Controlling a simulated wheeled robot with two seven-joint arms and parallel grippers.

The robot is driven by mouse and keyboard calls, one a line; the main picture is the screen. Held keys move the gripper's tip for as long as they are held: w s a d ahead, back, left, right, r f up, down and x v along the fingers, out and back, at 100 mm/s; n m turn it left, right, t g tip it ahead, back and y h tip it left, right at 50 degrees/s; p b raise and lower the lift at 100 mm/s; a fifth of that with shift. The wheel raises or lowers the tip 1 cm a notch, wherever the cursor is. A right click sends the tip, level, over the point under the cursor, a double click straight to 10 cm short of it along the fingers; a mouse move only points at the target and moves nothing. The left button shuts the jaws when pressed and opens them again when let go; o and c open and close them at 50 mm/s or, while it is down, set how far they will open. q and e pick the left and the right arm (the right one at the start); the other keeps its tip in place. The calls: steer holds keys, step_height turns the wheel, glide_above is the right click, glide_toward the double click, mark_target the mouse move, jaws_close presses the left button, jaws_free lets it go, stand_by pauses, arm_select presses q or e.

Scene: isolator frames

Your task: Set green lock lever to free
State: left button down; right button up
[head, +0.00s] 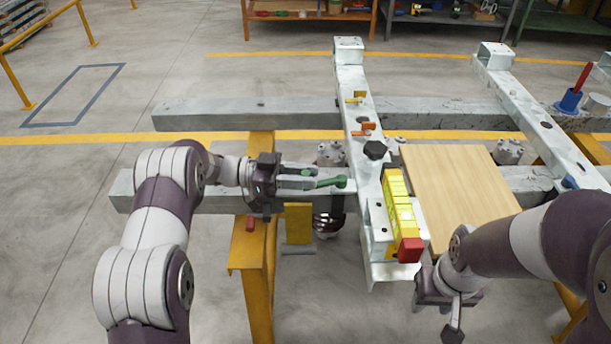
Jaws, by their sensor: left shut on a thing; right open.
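The green lock lever (332,183) lies roughly level along the front grey beam, with its round end close to the white upright rail. My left gripper (302,179) reaches in from the left and is shut on the lever's left part. Its fingers hide part of the lever and its pivot. I cannot read any lock or free marking. My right gripper (452,312) is open and empty, low at the front right, apart from the frame.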

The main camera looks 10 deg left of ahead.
arm_select(q)
steer(key=shift+w+a+r, duration=0.1)
steer(key=shift+w+a, duration=0.1)
steer(key=shift+w, duration=0.55)
steer(key=c, duration=1)
jaws_free()
steer(key=shift+d, duration=0.2)
steer(key=a, duration=1.2)
steer(key=shift+a, duration=0.2)
